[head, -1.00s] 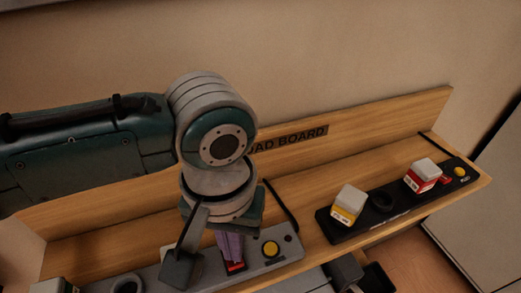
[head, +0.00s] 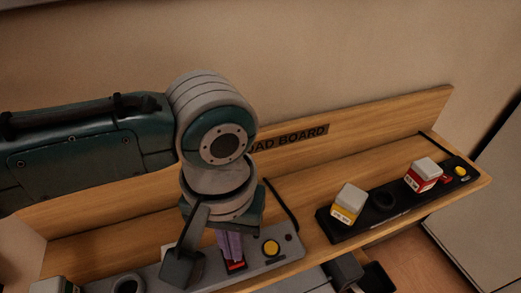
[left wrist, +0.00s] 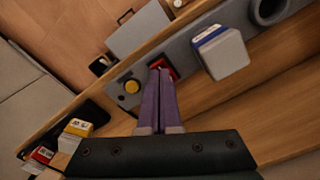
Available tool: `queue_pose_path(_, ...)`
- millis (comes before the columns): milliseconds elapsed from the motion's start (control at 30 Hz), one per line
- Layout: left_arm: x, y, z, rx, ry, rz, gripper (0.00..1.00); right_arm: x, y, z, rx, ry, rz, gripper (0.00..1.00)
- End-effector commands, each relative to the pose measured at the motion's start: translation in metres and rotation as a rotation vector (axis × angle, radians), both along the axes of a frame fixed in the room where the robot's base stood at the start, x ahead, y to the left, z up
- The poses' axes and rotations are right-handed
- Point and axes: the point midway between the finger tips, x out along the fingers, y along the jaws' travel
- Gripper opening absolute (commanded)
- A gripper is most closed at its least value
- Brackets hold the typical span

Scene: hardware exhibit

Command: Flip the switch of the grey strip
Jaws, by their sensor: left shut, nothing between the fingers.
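The grey strip (head: 207,272) lies on the wooden board, low in the middle of the head view. Its red switch (head: 236,267) is partly hidden by my left gripper (head: 234,262). The purple fingers are shut, empty and pointing down at the switch. In the left wrist view the fingertips (left wrist: 159,72) are at the red switch (left wrist: 167,66) and overlap it. I cannot tell whether they touch it or which way it is tipped. A round yellow button or lamp (head: 270,247) sits beside the switch on the strip.
A black strip (head: 372,230) to the right holds a yellow-and-white plug (head: 348,203) and a red-and-white plug (head: 422,176). A blue-and-white plug (left wrist: 222,53) stands on the grey strip near my fingers. The board's upright back (head: 385,118) rises behind.

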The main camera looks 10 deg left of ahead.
Motion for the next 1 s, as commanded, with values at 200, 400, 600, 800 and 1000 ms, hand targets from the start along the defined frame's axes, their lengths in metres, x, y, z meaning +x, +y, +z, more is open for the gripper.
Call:
queue_pose_path(200, 0.000, 0.000, -0.004, 0.000, 0.001, 0.000, 0.00, 0.000, 0.000, -0.002, 0.000, 0.000, 0.000, 0.50)
queue_pose_path(400, 0.000, 0.000, -0.007, 0.000, 0.001, 0.000, 0.00, 0.000, 0.000, -0.004, 0.000, 0.000, 0.000, 0.50)
queue_pose_path(600, 0.000, 0.000, -0.010, 0.000, 0.001, 0.000, 0.00, 0.000, 0.000, -0.006, 0.001, -0.001, -0.001, 0.50)
queue_pose_path(800, 0.000, 0.000, -0.013, 0.000, 0.000, 0.000, 0.00, 0.000, 0.001, -0.008, 0.003, -0.001, -0.002, 0.50)
queue_pose_path(1000, 0.000, 0.000, -0.016, 0.000, 0.000, 0.000, 0.00, 0.000, 0.001, -0.010, 0.005, 0.000, -0.004, 0.50)
